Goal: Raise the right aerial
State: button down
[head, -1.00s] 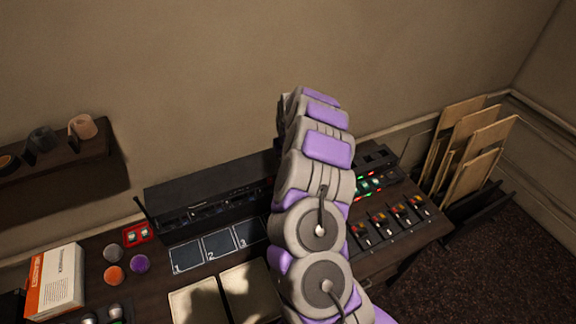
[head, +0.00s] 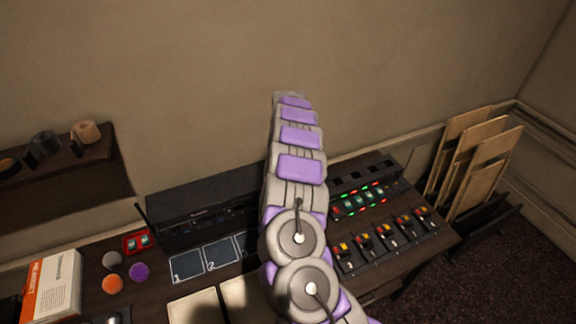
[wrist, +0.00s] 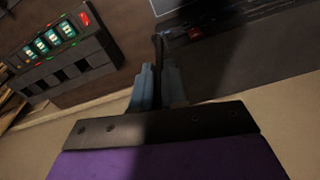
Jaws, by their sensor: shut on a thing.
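The right aerial (wrist: 157,47) is a thin dark rod in the wrist view, at the end of the black receiver box (wrist: 235,55). My gripper (wrist: 158,86) is shut on it, with the rod between the two grey-blue fingers. In the head view the black box (head: 190,207) stands at the back of the desk. Its left aerial (head: 141,212) leans out to the left at the near end. My arm hides the right end of the box, the right aerial and my gripper there.
Right of my arm are a panel with lit red and green displays (head: 350,203) and a row of switches (head: 387,240). Numbered dark pads (head: 187,265) lie before the box. Wooden boards (head: 470,160) lean at the right wall. A shelf (head: 70,165) hangs at left.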

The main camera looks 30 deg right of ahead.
jog(key=c, duration=1.4)
grip_release()
jog(key=shift+w+f, duration=0.15)
jog(key=shift+w, duration=0.05)
jog(key=shift+o, duration=1.2)
jog(key=shift+s+d, duration=0.1)
jog(key=shift+r, duration=0.2)
notch_tip(320, 180, up, 17)
jog(key=shift+b, duration=0.35)
